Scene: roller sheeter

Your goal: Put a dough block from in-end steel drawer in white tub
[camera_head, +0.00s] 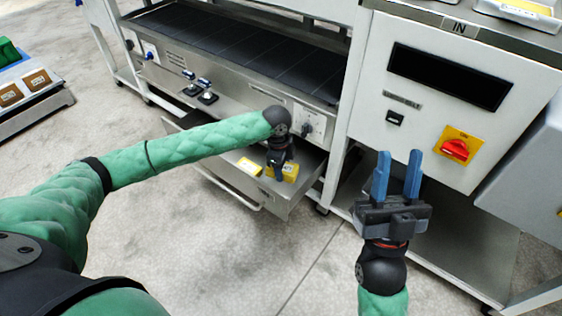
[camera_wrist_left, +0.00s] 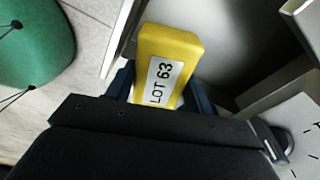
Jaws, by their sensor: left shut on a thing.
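The in-end steel drawer (camera_head: 302,190) is pulled open under the machine, near the middle of the head view. My left gripper (camera_head: 279,170) reaches down into it and is shut on a yellow dough block (camera_head: 290,172). The left wrist view shows this block (camera_wrist_left: 170,52) between the fingers, with a white label reading LOT 63. A second yellow block (camera_head: 250,166) lies in the drawer to the left of the gripper. My right gripper (camera_head: 398,175) is open and empty, fingers pointing up, in front of the machine's right panel. The white tub cannot be clearly made out.
The machine's front with dark belt (camera_head: 245,45) stands behind the drawer. A panel with a red switch (camera_head: 455,148) is at right, under an IN sign (camera_head: 459,28). A pallet with boxes (camera_head: 30,85) is at far left. The floor (camera_head: 225,250) in front is clear.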

